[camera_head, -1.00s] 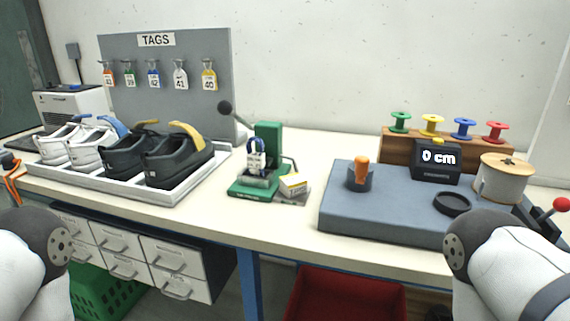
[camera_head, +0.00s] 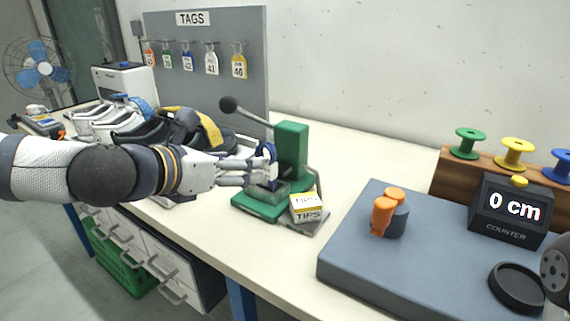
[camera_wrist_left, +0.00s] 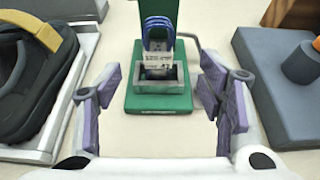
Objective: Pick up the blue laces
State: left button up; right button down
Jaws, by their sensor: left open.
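The blue laces (camera_wrist_left: 158,28) are looped upright in the green press (camera_wrist_left: 160,98), with a white printed band (camera_wrist_left: 155,58) below the loops. In the head view the laces (camera_head: 267,151) are partly hidden behind my left gripper (camera_head: 258,168). My left gripper (camera_wrist_left: 162,92) is open and empty, its purple-padded fingers spread to either side of the press in the wrist view. The laces are ahead of the fingertips there, and I see no contact.
A yellow-and-white TIPS box (camera_head: 306,207) stands right of the press. A tray (camera_wrist_left: 72,98) of shoes is on the left. The grey slab (camera_head: 352,238) on the right bears an orange-handled tool (camera_head: 384,214) and the counter (camera_head: 508,208). The tag board (camera_head: 225,85) stands behind.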

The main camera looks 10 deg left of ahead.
aim_at(267, 161)
pick_arm(q)
jog(key=x, duration=0.3)
jog(key=b+x, duration=0.1)
jog(key=x, duration=0.3)
jog(key=b+x, duration=0.1)
jog(key=x, duration=0.2)
jog(key=shift+w+a+f, duration=0.1)
jog(key=shift+w+f, duration=0.1)
jog(key=shift+f, duration=0.35)
jog(key=shift+w, duration=0.1)
jog(key=shift+r, duration=0.15)
jog(key=shift+c, duration=0.7)
jog(key=c, duration=0.9)
pick_arm(e)
jog(key=shift+g, duration=0.6)
jog(key=s+f, duration=0.1)
jog(key=s, duration=0.1)
jog(key=s+f, duration=0.2)
jog(key=shift+a, duration=0.1)
